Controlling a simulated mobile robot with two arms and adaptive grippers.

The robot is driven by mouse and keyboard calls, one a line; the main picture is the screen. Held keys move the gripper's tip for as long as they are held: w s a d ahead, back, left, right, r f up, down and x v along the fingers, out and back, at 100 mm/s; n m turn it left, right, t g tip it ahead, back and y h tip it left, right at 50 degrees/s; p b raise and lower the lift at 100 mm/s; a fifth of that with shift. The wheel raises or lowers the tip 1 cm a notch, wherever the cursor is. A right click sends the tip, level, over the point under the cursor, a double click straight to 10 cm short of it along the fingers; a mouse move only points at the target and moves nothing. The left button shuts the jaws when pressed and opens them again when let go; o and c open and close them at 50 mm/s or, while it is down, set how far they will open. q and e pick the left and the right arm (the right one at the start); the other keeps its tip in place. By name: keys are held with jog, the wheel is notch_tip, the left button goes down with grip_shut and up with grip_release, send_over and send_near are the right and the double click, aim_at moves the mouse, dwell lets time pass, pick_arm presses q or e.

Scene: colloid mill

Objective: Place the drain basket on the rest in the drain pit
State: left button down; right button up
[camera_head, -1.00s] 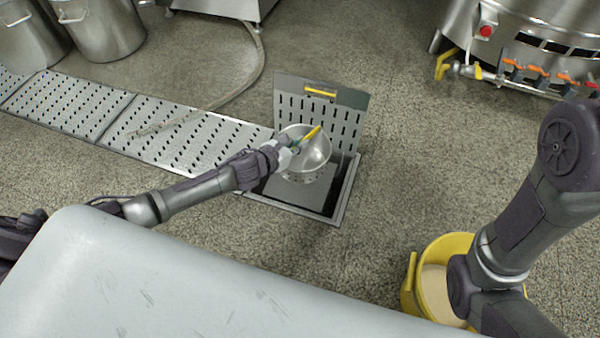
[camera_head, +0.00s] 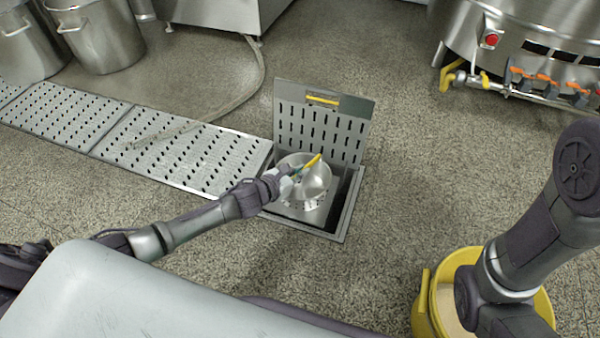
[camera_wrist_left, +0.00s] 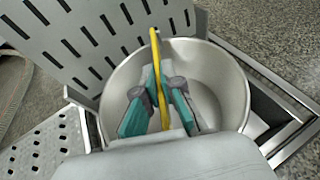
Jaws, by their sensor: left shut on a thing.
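The drain basket (camera_head: 318,178) is a round steel bowl with holes low in its side and a yellow handle (camera_head: 313,161). My left gripper (camera_head: 294,174) is shut on the handle. In the left wrist view the gripper's green fingers (camera_wrist_left: 158,100) pinch the yellow handle above the basket (camera_wrist_left: 218,80). The basket is at the mouth of the open drain pit (camera_head: 345,205); I cannot tell whether it touches anything below. The rest inside the pit is hidden or cannot be made out. My right gripper is out of view.
The slotted pit cover (camera_head: 322,125) stands upright behind the pit. Perforated channel grates (camera_head: 190,155) run left from it. A hose (camera_head: 255,85) lies on the floor behind. A yellow bucket (camera_head: 423,305) stands at the lower right. The floor right of the pit is clear.

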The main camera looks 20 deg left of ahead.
pick_arm(q)
jog(key=c, duration=1.3)
grip_release()
jog(key=shift+f, duration=0.1)
jog(key=shift+r, duration=0.2)
jog(key=shift+s+a+r+p, duration=0.15)
jog(key=shift+s+p, duration=0.2)
jog(key=p+v, duration=0.5)
jog(key=v, duration=0.6)
jog(key=shift+s+a+p, duration=0.1)
jog(key=shift+p, duration=0.3)
